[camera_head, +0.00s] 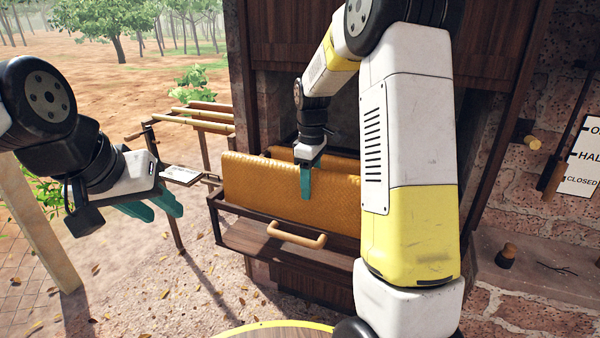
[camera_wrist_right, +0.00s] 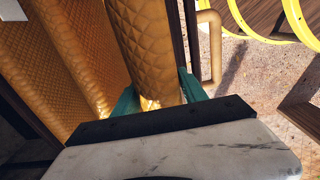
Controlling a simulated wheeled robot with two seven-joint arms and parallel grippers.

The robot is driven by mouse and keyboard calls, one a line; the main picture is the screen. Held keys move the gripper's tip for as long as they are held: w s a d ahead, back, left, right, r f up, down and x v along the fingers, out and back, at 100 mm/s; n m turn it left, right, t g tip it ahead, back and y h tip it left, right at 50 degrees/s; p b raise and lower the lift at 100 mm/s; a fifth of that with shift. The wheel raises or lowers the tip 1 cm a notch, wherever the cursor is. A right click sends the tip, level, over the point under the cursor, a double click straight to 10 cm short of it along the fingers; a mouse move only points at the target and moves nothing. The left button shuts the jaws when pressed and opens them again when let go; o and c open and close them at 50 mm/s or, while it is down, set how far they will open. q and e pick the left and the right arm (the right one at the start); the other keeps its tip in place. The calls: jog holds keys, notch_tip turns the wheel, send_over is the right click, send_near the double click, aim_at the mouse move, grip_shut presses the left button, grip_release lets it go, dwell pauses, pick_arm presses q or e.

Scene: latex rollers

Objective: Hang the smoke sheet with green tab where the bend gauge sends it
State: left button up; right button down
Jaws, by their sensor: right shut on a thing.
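Amber quilted sheets hang over the front of a dark cabinet. My right gripper (camera_head: 306,180) is shut on the top edge of the front sheet (camera_head: 250,195). In the right wrist view, its teal fingers (camera_wrist_right: 160,98) sit on either side of that sheet (camera_wrist_right: 145,45), with more sheets (camera_wrist_right: 50,60) behind it. My left gripper (camera_head: 152,206) is empty, its two teal fingers apart, in front of the wooden rack at the left. I see no green tab on the visible sheet faces. I cannot make out a bend gauge.
A dark frame with a wooden handle (camera_head: 296,236) is below the front sheet. A lettered board (camera_head: 583,155) and a lever (camera_head: 553,176) are on the brick wall. A yellow-rimmed round top (camera_head: 275,329) is at the bottom.

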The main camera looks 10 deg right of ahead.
jog(key=shift+f, duration=4.95)
jog(key=c, duration=0.5)
grip_release()
